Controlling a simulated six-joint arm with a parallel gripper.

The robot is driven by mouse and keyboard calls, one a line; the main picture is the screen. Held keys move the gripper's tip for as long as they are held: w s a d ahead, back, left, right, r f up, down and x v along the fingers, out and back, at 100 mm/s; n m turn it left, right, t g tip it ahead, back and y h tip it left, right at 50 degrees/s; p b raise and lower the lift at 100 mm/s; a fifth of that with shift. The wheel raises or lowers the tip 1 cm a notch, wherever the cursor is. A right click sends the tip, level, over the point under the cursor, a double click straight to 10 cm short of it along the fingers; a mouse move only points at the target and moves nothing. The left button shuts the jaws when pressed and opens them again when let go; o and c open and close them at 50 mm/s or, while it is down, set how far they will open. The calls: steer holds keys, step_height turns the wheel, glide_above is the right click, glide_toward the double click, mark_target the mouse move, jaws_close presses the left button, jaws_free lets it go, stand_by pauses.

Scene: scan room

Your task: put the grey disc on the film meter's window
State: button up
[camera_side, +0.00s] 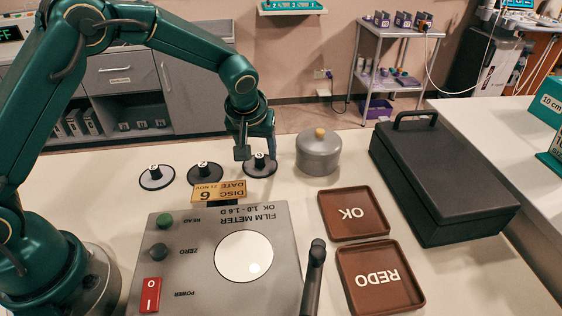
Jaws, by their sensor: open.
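My gripper (257,150) is open and points down at the right disc's knob. Its fingers partly hide that knob; I cannot tell whether they touch it. The film meter (198,283) is a grey box in the front. Its round white window (243,255) is bare, with a small bright spot.
A lidded grey pot (318,158) stands close right of my gripper. A yellow disc sign (218,191) stands behind the meter. A black handle (315,270) rises at the meter's right. Brown OK (328,210) and REDO (352,281) trays and a black case (440,185) lie further right.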

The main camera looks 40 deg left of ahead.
steer(key=shift+x, duration=0.8)
jaws_close()
steer(key=shift+r, duration=0.15)
